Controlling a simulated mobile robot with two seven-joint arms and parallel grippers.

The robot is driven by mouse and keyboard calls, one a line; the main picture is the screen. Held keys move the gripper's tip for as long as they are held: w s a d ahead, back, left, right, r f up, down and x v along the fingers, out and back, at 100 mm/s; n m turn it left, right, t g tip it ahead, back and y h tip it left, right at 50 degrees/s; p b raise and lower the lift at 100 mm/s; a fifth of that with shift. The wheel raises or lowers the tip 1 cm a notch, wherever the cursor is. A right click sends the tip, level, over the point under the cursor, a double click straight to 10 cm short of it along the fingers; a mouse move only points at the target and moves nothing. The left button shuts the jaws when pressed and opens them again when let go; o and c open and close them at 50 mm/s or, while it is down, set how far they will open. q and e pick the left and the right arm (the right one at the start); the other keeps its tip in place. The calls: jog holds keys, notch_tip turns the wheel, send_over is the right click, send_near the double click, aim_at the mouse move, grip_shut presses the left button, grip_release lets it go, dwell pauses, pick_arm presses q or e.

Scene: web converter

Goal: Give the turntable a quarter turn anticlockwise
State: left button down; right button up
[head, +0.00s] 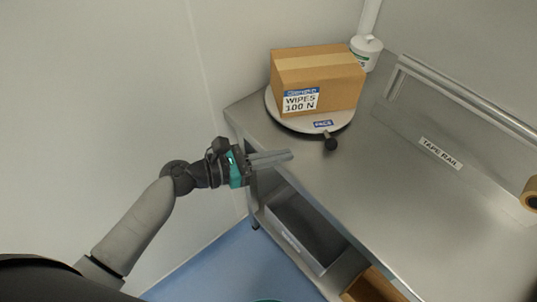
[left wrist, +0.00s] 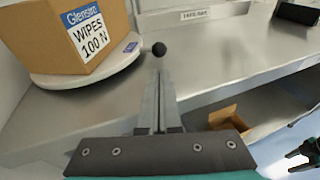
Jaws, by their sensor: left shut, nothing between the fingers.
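The round grey turntable (head: 338,122) stands at the far left corner of the steel bench, with a blue "FACE" label and a black knob (head: 330,142) at its front rim. A cardboard box (head: 345,88) marked "WIPES 100 N" sits on it. My left gripper (head: 290,155) is shut and empty, in front of and a little left of the knob in the head view. In the left wrist view, the knob (left wrist: 159,48) shows just beyond the fingertips (left wrist: 157,75); I cannot tell whether they touch. The turntable (left wrist: 95,72) is at the left there. My right gripper is not in the head view.
A "TAPE RAIL" strip (head: 440,153) and a long bar run along the bench's right side, with a tape roll (head: 530,194) at the edge. A white tub (head: 366,50) stands behind the box. A grey bin (head: 300,232) and a cardboard box lie below. The bench middle is clear.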

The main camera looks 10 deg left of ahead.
pick_arm(q)
send_near(347, 150)
jog(key=shift+w+a+r+b, duration=0.1)
jog(key=shift+w+r+b, duration=0.15)
jog(key=shift+w, duration=0.2)
jog(key=shift+w+a+r+b, duration=0.1)
jog(key=shift+w+r, duration=0.2)
jog(key=shift+w, duration=0.1)
jog(key=shift+w+d, duration=0.1)
jog(key=shift+d, duration=0.15)
jog(key=shift+d, duration=0.1)
jog(key=shift+w+d+r+n+t+y+p, duration=0.1)
jog(key=shift+w+d+n+t+y+p, duration=0.15)
jog(key=shift+d+n+t+y+p, duration=0.75)
jog(key=shift+w+d+n+t+y+p, duration=0.2)
jog(key=shift+d+n+t+p, duration=0.05)
jog(key=shift+d+p, duration=0.25)
jog(key=shift+w+d+n+t+y+p, duration=0.25)
jog(key=shift+d+p, duration=0.1)
jog(key=shift+d, duration=0.3)
jog(key=shift+w+d, duration=0.3)
jog(key=shift+d, duration=0.25)
jog(key=shift+w+d, duration=0.85)
jog(key=shift+d, duration=0.3)
